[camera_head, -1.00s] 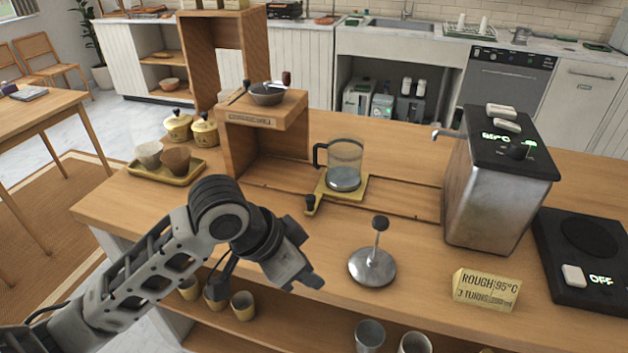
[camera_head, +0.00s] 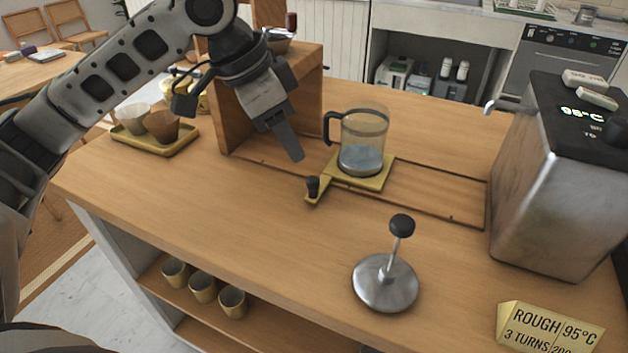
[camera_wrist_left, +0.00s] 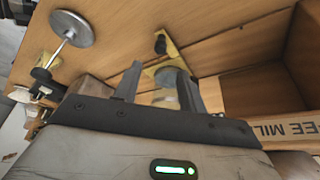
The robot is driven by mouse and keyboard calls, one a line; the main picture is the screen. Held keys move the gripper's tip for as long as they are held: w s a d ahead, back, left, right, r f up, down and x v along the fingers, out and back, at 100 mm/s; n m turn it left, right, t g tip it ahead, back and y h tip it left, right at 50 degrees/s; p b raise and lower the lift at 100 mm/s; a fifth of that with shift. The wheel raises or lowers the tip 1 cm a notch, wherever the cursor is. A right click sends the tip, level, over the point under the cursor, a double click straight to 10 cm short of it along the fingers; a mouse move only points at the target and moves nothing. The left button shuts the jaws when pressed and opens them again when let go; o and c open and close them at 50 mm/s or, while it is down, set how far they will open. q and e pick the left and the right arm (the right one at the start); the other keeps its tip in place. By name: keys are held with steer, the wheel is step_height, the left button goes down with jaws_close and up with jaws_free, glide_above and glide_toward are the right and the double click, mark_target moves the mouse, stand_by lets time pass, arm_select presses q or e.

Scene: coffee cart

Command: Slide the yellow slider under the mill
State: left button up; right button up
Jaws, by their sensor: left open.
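The yellow slider (camera_head: 383,179) sits in a groove of the counter, right of the mill's opening. It has a black knob (camera_head: 313,185) at its front left and carries a glass carafe (camera_head: 364,132). The wooden mill (camera_head: 229,125) stands left of it, partly hidden by my left arm. My left gripper (camera_head: 293,157) is open and empty, above the counter behind and left of the knob, in front of the mill. In the left wrist view the slider (camera_wrist_left: 174,50) and knob (camera_wrist_left: 160,43) show beyond the fingertips (camera_wrist_left: 158,72).
A metal plunger (camera_head: 386,283) stands at the front of the counter. A steel boiler (camera_head: 545,190) and a recipe card (camera_head: 548,328) are at the right. A yellow tray (camera_head: 155,148) with cups is at the left. The groove right of the slider is clear.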

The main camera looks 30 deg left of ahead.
mark_target(312, 179)
arm_select(q)
steer(key=b+x, duration=0.1)
steer(key=x, duration=0.9)
steer(key=shift+w+f, duration=0.2)
steer(key=shift+f, duration=0.05)
jaws_close()
